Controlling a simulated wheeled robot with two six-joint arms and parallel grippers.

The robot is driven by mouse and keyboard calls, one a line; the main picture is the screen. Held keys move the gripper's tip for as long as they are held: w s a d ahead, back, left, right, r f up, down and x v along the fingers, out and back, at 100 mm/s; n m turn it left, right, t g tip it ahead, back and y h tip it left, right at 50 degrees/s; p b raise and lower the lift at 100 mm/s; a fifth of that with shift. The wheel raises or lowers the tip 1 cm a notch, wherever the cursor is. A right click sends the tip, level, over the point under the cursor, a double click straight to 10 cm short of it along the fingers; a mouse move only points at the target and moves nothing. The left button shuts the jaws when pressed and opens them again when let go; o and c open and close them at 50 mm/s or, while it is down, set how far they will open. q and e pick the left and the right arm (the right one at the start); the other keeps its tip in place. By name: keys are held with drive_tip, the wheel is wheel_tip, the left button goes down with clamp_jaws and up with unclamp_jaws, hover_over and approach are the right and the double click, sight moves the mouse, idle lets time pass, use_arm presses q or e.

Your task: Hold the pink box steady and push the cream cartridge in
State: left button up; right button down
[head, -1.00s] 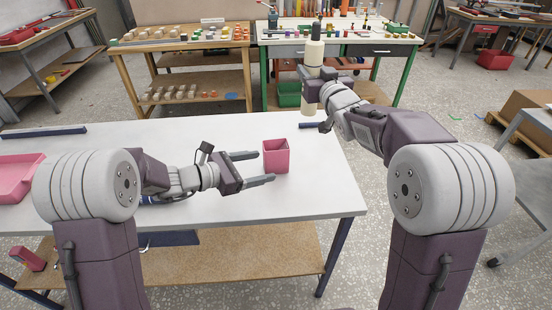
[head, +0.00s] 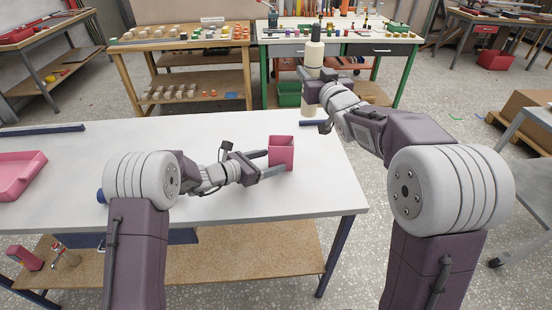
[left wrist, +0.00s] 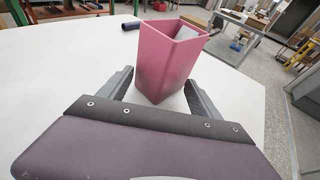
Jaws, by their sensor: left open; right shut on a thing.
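The pink box (head: 281,154) stands upright and open-topped near the right end of the white table. It also shows in the left wrist view (left wrist: 163,62), with a pale patch inside its opening. My left gripper (head: 275,163) is open, low over the table, with one finger on each side of the box's near part. The left wrist view shows the two fingers (left wrist: 155,85) apart, not visibly clamped on it. My right gripper (head: 319,90) is shut on the tall cream cartridge (head: 314,54) and holds it upright, behind and right of the box. The cartridge is clear of the box.
The white table (head: 230,135) is mostly bare around the box. A dark blue bar (head: 313,123) lies behind the box, another (head: 42,130) at the back left. A pink tray (head: 18,178) sits at the left edge. Benches with small parts stand behind.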

use_arm(q)
drive_tip(key=shift+x, duration=1)
clamp_jaws()
unclamp_jaws()
